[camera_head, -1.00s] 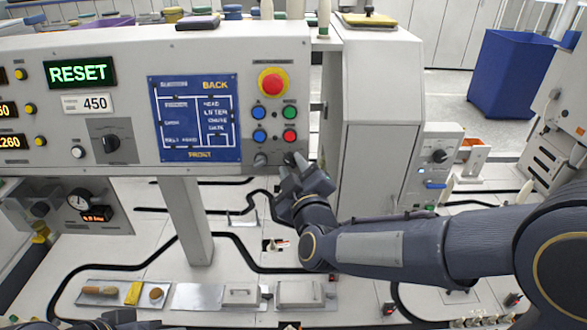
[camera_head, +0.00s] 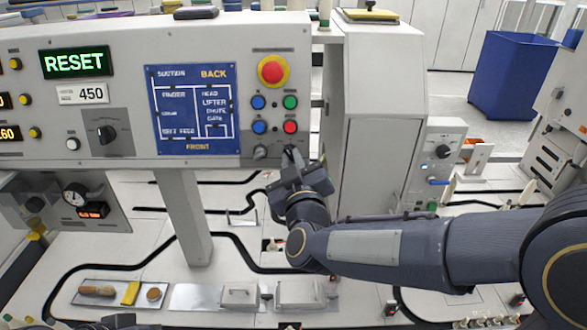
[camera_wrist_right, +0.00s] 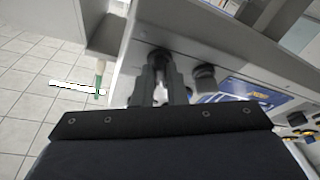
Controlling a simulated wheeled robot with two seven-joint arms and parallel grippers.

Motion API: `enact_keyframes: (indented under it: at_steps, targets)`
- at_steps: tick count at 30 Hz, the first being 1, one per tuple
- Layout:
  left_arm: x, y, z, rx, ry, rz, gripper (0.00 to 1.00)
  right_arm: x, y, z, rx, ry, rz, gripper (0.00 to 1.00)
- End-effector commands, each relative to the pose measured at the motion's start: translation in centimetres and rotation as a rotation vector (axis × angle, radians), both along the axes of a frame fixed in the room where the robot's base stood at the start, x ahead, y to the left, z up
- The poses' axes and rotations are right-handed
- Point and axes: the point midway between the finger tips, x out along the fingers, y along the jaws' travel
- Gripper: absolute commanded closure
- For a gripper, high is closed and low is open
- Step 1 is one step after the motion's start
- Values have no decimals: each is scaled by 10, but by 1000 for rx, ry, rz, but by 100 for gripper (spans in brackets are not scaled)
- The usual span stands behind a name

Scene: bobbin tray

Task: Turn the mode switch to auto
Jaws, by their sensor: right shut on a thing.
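The grey control panel (camera_head: 222,70) has two small dark knobs along its lower right edge. My right gripper (camera_head: 291,157) is at the right-hand knob (camera_head: 290,150), shut on it from below and in front. In the right wrist view, both fingers (camera_wrist_right: 160,80) close around that knob (camera_wrist_right: 158,57). The left-hand knob (camera_head: 260,152) stands free beside it; it also shows in the right wrist view (camera_wrist_right: 205,77). The fingers hide most of the held knob, and its markings cannot be read. A dark part of my left gripper (camera_head: 112,321) shows at the bottom edge.
Above the knobs are blue, green and red buttons and a red emergency stop (camera_head: 271,70). A grey cabinet (camera_head: 375,150) stands close on the right. The tray (camera_head: 120,293) lies below.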

Motion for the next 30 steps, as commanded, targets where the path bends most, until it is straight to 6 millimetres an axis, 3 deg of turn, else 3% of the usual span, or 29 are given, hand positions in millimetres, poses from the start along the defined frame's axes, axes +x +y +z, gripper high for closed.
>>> enact_keyframes:
  at_steps: [1, 12, 30]
  targets:
    - [0, 0, -9, 0, 0, 0, 64, 0, 1, -5, 42, -1, -10, 100]
    - [0, 0, -34, 0, 0, 0, 64, -1, 5, -5, 384, 1, -94, 100]
    - [0, 0, -56, 0, 0, 0, 64, 0, 10, -2, 928, 1, -231, 100]
